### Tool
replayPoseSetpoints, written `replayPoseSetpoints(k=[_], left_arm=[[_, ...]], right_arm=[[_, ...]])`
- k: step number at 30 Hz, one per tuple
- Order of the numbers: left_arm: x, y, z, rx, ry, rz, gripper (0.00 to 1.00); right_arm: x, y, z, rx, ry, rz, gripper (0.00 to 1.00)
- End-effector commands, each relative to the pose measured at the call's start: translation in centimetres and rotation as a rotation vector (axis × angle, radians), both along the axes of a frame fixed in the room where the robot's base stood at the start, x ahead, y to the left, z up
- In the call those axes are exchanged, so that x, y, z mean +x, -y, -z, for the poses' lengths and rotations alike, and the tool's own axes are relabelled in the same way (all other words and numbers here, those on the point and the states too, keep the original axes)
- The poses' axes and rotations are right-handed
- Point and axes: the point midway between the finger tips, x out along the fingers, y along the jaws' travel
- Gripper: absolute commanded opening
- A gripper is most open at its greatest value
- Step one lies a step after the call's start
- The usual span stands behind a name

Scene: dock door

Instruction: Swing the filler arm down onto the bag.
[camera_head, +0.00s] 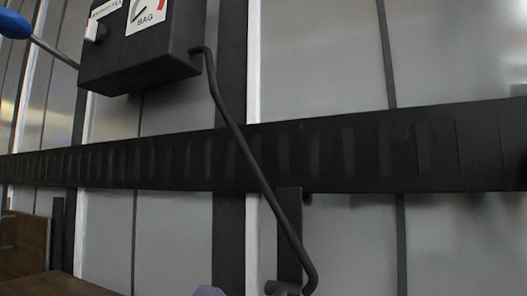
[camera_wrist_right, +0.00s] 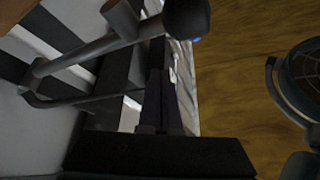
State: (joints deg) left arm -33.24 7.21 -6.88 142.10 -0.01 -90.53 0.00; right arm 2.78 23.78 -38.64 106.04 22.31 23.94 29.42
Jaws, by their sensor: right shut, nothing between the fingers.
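In the right wrist view a grey tubular arm, which looks like the filler arm (camera_wrist_right: 85,53), runs from the left up to a black rounded end (camera_wrist_right: 187,18). My right gripper (camera_wrist_right: 164,75) is shut and empty, with its dark fingers just below that arm in the picture. I cannot tell whether they touch it. A crinkled silvery strip, probably the bag (camera_wrist_right: 187,85), lies beside and beyond the fingers and is partly hidden by them. The head view shows neither the bag nor a gripper clearly. My left gripper is not in view.
A black box (camera_head: 140,52) with a gauge marked BAG hangs on the wall; a dark hose (camera_head: 245,150) bends down from it. A blue-knobbed lever (camera_head: 14,24) sticks out at left. A round grilled object (camera_wrist_right: 303,78) stands on the brown wooden surface (camera_wrist_right: 235,75).

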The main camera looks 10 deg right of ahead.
Motion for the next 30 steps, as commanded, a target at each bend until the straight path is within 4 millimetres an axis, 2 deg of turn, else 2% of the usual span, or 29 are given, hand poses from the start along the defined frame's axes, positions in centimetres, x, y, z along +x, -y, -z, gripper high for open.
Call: replayPoseSetpoints(k=[4,8,24,30], left_arm=[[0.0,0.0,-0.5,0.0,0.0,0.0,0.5],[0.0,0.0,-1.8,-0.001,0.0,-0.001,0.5],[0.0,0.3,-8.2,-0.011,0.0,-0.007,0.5],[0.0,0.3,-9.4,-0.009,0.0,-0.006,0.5]], right_arm=[[0.0,0.0,-0.8,0.001,0.0,0.0,0.0],[0.0,0.0,-3.1,0.002,0.002,0.0,0.0],[0.0,0.0,-16.3,0.003,0.003,0.0,0.0],[0.0,0.0,-19.2,0.002,0.002,0.0,0.0]])
